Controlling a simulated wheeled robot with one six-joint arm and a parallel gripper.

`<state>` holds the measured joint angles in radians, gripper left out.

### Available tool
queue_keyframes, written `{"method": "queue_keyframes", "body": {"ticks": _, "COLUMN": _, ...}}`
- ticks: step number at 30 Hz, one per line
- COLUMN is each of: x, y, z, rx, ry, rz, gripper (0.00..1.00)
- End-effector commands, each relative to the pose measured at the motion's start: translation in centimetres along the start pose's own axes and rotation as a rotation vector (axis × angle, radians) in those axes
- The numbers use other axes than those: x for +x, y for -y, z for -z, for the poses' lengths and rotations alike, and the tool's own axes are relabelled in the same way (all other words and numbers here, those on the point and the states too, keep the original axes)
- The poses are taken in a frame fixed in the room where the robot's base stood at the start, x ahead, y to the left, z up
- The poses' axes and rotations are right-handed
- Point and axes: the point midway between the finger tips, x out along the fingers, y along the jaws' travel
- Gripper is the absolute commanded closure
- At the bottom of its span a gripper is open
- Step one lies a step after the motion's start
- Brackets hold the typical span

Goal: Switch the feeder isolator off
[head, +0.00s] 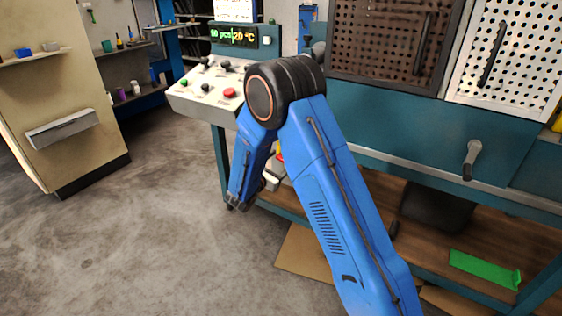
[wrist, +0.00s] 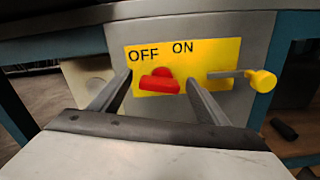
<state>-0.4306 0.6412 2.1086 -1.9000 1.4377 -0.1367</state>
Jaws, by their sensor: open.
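The feeder isolator shows in the wrist view as a red handle (wrist: 160,84) on a yellow plate (wrist: 222,52). The plate reads OFF on the left and ON to its right. The handle sits below and between the two words; which one it is set to I cannot tell. My gripper (wrist: 158,75) is open, with one finger on each side of the red handle. I cannot tell whether either finger touches it. In the head view my blue arm hides most of the isolator.
A rod with a yellow knob (wrist: 262,80) sticks out at the plate's right. Above, a sloped control panel (head: 205,92) carries buttons, including a red one (head: 229,92). A bench (head: 390,160) with a grey crank handle (head: 471,158) stands to the right. The floor at left is clear.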

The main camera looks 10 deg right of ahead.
Motion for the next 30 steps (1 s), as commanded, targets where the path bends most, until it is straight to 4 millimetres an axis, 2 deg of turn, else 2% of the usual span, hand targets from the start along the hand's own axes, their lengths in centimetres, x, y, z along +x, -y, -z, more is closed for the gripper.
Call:
{"method": "queue_keyframes", "body": {"ticks": 11, "x": 0.43, "y": -0.01, "z": 0.01, "rx": 0.000, "ry": 0.000, "rz": -0.001, "gripper": 0.31}}
{"method": "queue_keyframes", "body": {"ticks": 16, "x": 0.42, "y": -0.01, "z": 0.01, "rx": 0.000, "ry": 0.000, "rz": -0.001, "gripper": 0.72}}
{"method": "queue_keyframes", "body": {"ticks": 22, "x": 0.41, "y": -0.01, "z": 0.03, "rx": -0.020, "ry": 0.000, "rz": -0.001, "gripper": 0.72}}
{"method": "queue_keyframes", "body": {"ticks": 30, "x": 0.40, "y": -0.11, "z": 0.13, "rx": -0.191, "ry": 0.000, "rz": 0.000, "gripper": 0.72}}
